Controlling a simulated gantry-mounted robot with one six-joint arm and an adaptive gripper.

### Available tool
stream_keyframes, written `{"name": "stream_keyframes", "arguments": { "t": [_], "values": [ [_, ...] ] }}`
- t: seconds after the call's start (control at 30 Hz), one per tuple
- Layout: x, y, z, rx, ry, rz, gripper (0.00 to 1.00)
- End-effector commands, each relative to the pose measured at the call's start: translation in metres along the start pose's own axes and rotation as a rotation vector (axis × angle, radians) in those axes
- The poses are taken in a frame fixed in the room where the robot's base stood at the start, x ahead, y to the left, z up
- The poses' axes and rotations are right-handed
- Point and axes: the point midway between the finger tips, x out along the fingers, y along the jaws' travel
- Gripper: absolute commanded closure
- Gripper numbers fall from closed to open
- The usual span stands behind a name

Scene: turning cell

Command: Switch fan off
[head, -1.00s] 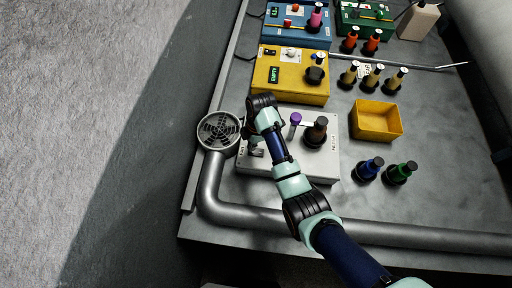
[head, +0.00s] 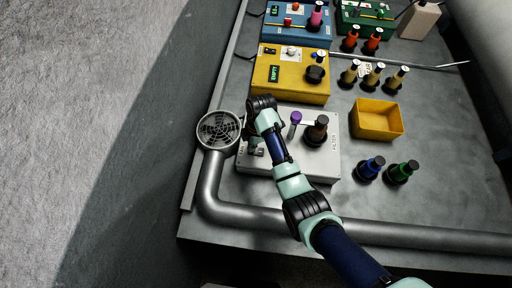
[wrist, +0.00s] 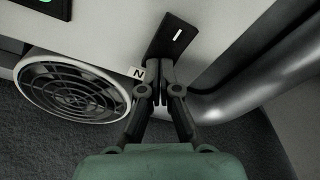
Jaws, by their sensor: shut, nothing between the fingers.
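The round fan (head: 218,130) with a grey grille sits at the left edge of the bench, and it also shows in the wrist view (wrist: 75,88). Beside it is a light grey box (head: 318,160) with labels at its ends. In the wrist view a black switch plate (wrist: 178,32) with a white "I" mark sits on the box; a label ending in "N" is beside it. My gripper (wrist: 160,82) is shut and empty, its fingertips at the lower end of this plate. They hide that part, so I cannot tell the switch position or whether they touch it.
A purple-topped lever (head: 296,118) and a dark filter bottle (head: 317,131) stand on the grey box, right of my gripper. A yellow box (head: 290,76) lies behind. A thick pipe (head: 208,185) bends round the front left. An open yellow bin (head: 378,134) is to the right.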

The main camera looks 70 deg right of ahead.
Motion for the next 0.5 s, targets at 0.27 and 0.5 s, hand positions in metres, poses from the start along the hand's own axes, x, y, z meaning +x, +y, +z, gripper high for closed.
{"name": "stream_keyframes", "arguments": {
  "t": [0.27, 0.5],
  "values": [
    [0.0049, -0.0001, 0.0008, 0.000, 0.000, 0.000, 1.00],
    [-0.0007, 0.0000, 0.0000, 0.000, 0.000, 0.000, 1.00]
  ]
}}
